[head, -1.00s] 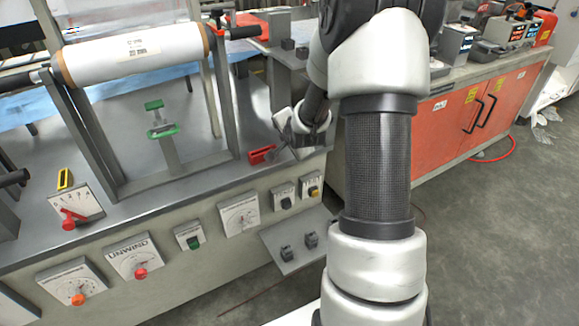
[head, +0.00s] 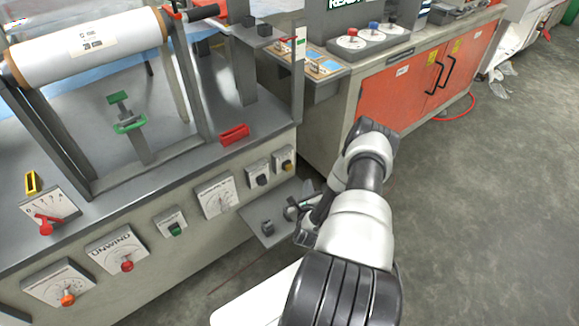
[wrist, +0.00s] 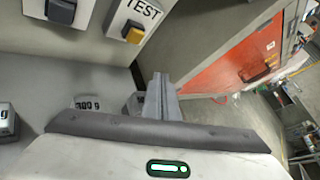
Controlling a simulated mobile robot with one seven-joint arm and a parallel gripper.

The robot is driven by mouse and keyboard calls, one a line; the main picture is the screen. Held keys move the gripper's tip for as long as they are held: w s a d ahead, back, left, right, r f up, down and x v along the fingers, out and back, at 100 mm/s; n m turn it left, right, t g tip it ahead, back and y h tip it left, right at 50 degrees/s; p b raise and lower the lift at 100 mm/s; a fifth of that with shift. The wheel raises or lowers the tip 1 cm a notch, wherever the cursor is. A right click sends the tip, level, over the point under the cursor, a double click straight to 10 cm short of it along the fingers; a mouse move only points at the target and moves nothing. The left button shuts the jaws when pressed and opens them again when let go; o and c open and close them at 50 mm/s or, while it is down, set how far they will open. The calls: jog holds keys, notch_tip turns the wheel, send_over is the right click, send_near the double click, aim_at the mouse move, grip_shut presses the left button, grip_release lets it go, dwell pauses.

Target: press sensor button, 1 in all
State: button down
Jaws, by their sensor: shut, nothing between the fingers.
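No label that I can read says "sensor", so I cannot tell which button is the sensor button. The machine front carries a yellow button (head: 287,164) on a small white plate and a dark button (head: 260,180) left of it. The wrist view shows the yellow button (wrist: 133,34) under the word TEST and the dark button (wrist: 61,11). Below them, a grey shelf (head: 262,236) bears small grey switch boxes, one of them a grey box (head: 268,227). My gripper (wrist: 160,84) is shut and empty, over the shelf, apart from the TEST button. It partly hides another box (wrist: 133,104).
More controls line the machine front: a green button (head: 175,229), a dial (head: 219,198) and a red knob (head: 127,265). A red block (head: 234,134) lies on the machine top. An orange cabinet (head: 415,78) stands right.

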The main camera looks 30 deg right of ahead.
aim_at(289, 167)
jog(key=shift+s+f+m+h, duration=0.3)
jog(key=shift+s+f+m, duration=0.25)
jog(key=shift+s, duration=0.2)
jog(key=w+b, duration=0.2)
jog(key=w, duration=0.6)
jog(key=shift+w+a+b, duration=0.35)
jog(key=shift+w+a, duration=0.05)
jog(key=shift+w, duration=0.1)
dwell(1.5)
jog(key=shift+w+b, duration=0.3)
jog(key=shift+b, duration=0.05)
